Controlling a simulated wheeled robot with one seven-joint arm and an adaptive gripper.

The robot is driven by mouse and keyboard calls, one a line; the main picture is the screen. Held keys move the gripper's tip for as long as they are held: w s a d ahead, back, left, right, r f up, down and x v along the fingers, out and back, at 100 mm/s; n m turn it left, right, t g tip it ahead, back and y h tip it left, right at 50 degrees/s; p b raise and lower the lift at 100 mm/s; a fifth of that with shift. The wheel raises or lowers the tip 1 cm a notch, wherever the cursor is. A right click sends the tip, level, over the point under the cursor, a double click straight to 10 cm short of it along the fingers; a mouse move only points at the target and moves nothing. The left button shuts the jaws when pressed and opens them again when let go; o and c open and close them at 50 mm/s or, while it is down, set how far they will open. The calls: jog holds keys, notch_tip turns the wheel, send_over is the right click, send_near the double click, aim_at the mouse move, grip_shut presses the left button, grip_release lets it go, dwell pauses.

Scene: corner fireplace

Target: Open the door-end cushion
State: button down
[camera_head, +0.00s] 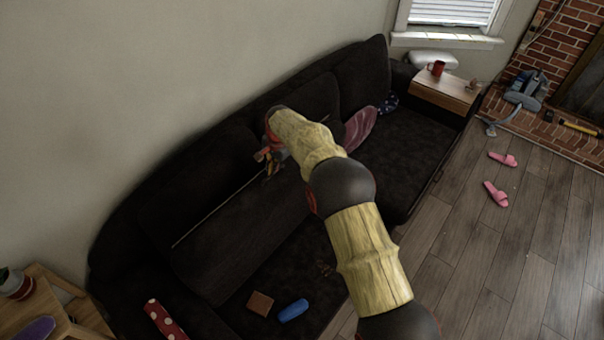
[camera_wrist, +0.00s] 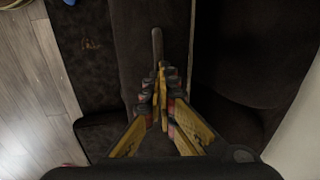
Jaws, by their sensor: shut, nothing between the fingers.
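The sofa's near-end seat cushion (camera_head: 235,235) is a long dark brown block in the head view. It appears raised along the backrest, with a thin pale line along its upper edge; its exact tilt is hard to tell. My gripper (camera_head: 268,162) is at the far end of that line, partly hidden behind my arm. In the wrist view my gripper (camera_wrist: 161,70) is shut and empty over the cushion (camera_wrist: 137,25). A narrow brown strip (camera_wrist: 157,46) lies just beyond the fingertips; contact is unclear. A dark recess lies right of the pale line.
A brown block (camera_head: 260,304), a blue roll-shaped item (camera_head: 293,310) and a red dotted item (camera_head: 163,319) lie at the sofa's near end. A pink pillow (camera_head: 361,128) is farther along. A side table (camera_head: 445,94) holds a red mug.

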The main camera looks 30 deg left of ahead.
aim_at(275, 180)
jog(key=c, duration=2.6)
grip_release()
jog(key=f, duration=0.4)
jog(key=shift+s+d+g, duration=0.2)
jog(key=shift+d+g, duration=0.1)
jog(key=shift+o, duration=1.4)
jog(key=shift+s+d+r, duration=0.25)
jog(key=shift+r, duration=0.1)
jog(key=o, duration=0.4)
jog(key=shift+w+a+f, duration=0.2)
jog(key=shift+w+f, duration=0.15)
jog(key=shift+w, duration=0.05)
jog(key=shift+c, duration=0.2)
jog(key=shift+o, duration=0.2)
jog(key=shift+a+r, duration=0.15)
jog(key=shift+r, duration=0.3)
